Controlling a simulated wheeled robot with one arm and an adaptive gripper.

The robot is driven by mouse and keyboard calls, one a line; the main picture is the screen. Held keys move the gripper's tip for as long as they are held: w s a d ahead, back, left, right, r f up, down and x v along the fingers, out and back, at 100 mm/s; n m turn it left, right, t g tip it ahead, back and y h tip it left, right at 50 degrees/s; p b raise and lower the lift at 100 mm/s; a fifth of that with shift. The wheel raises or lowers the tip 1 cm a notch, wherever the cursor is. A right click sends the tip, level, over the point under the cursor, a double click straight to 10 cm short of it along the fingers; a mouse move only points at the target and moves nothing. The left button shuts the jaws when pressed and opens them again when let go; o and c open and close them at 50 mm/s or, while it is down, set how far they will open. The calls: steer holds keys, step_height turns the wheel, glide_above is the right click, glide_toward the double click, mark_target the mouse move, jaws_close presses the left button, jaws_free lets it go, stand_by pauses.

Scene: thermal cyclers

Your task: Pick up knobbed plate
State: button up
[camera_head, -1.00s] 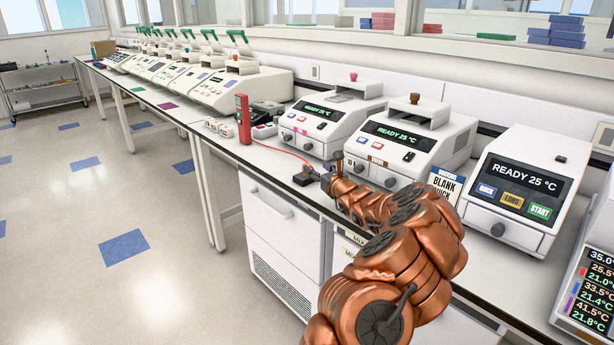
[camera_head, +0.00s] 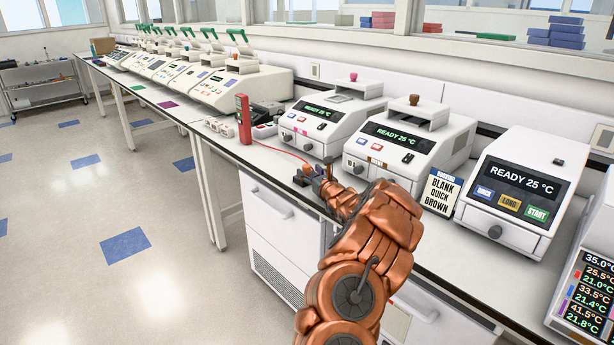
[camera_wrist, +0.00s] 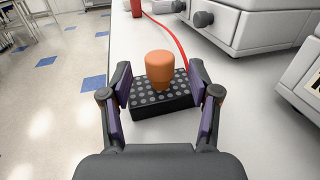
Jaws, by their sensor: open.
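The knobbed plate (camera_wrist: 158,98) is a black block with grey round wells and an orange-brown knob (camera_wrist: 160,70) on top. In the wrist view it lies on the white bench just ahead of my gripper (camera_wrist: 160,104). My gripper is open, with one purple-padded finger on each side of the plate's near part. I cannot tell whether the pads touch it. In the head view my gripper (camera_head: 316,178) is low over the bench near its front edge, and the plate (camera_head: 300,179) shows only in small part beside it.
A red device (camera_head: 243,119) with a red cable stands at the left. Several white thermal cyclers (camera_head: 405,137) line the back of the bench. The bench's front edge is close.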

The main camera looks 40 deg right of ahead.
steer(key=shift+x, duration=1.2)
jaws_close()
